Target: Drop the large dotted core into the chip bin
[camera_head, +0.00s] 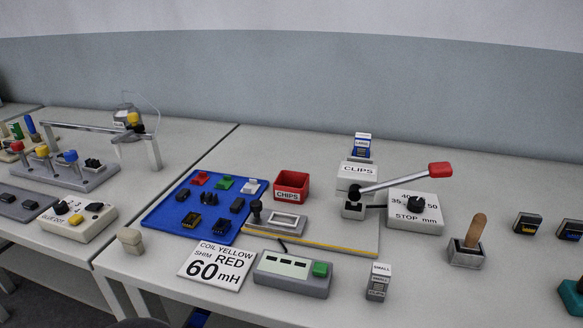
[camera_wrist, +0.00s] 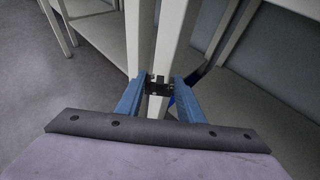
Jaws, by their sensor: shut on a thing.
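My gripper (camera_wrist: 160,82) shows in the wrist view, with two blue fingers closed on a small dark core (camera_wrist: 158,89). The core looks black with notched ends. I cannot make out dots on it or tell its size class. My gripper is not clearly seen in the head view. The chip bin (camera_head: 291,194) is a small open red box labelled CHIPS, standing upright on the table at the back right of the blue mat. Its inside looks empty, but the bottom is partly hidden. The held core is away from the bin, with table legs and floor behind it.
A blue mat (camera_head: 160,222) carries several dark cores and red, green and white pieces. A lever press (camera_head: 400,178) stands right of the bin.

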